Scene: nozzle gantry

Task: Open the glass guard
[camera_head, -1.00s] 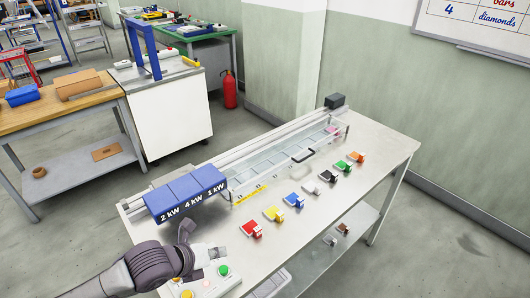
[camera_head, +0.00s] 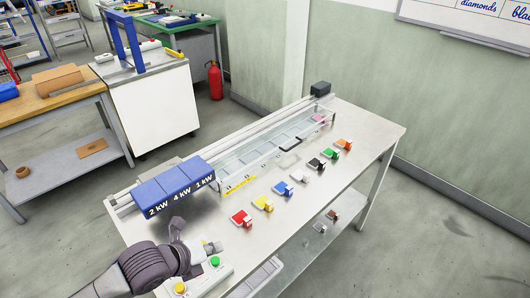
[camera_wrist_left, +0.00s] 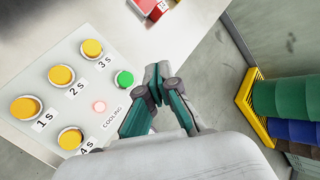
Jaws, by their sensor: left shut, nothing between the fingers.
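The clear glass guard (camera_head: 262,166) stretches along the gantry on the metal table, right of the blue blocks. It stands over the track, and a black handle (camera_head: 290,144) is on its front side. My left gripper (camera_head: 211,246) is shut and empty over the front left part of the table, well away from the handle. In the left wrist view its fingertips (camera_wrist_left: 160,82) are beside the green button (camera_wrist_left: 124,79) of the control box. My right gripper is not in view.
The control box (camera_head: 203,279) with yellow and green buttons sits below my left gripper. Blue blocks (camera_head: 180,185) marked 2, 4 and 1 kW stand left of the guard. Several coloured clip-like pieces, such as a red one (camera_head: 241,218), line the tabletop in front of it.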

